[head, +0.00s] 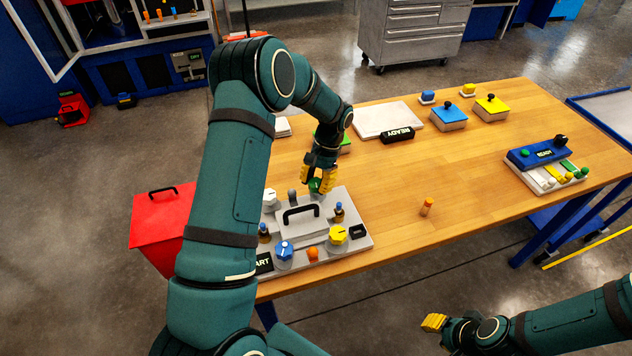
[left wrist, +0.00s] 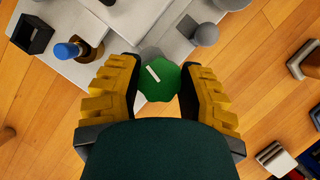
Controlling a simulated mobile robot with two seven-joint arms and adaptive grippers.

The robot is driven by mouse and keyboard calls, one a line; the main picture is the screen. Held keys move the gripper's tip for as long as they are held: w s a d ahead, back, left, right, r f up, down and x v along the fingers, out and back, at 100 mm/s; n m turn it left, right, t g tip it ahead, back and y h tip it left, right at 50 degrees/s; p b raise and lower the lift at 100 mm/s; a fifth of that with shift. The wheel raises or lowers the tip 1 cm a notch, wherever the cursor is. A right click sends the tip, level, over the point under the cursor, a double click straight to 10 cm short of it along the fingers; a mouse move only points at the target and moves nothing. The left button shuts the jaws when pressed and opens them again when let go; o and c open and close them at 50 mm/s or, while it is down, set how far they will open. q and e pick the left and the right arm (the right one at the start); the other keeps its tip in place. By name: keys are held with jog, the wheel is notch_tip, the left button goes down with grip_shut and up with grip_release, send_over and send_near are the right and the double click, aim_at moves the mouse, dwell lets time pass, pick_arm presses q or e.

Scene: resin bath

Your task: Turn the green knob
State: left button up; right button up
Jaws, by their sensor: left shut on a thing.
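The green knob (head: 315,186) sits at the far edge of the grey control panel (head: 355,241) on the wooden table. In the left wrist view the knob (left wrist: 160,82) is an octagon with a white mark slanting across it. My left gripper (head: 318,183) is shut on the green knob, with yellow fingers on both sides of it. In the left wrist view the gripper's fingers (left wrist: 158,88) flank the knob. My right gripper (head: 434,322) is at the lower right, away from the table; its finger opening is too small to tell.
The panel also carries a blue knob (head: 284,250), a yellow knob (head: 337,235), a white knob (head: 270,197) and a black handle (head: 301,213). An orange cylinder (head: 426,207) stands on the table. A red box (head: 160,222) is left of it. The table's middle is mostly clear.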

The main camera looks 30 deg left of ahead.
pick_arm(q)
jog(key=shift+s+d+f+m+y, duration=0.1)
jog(key=shift+m+y, duration=0.5)
jog(key=shift+m, duration=0.9)
jog(key=o, duration=1.2)
jog(key=shift+t, duration=0.3)
jog(key=v, duration=1.2)
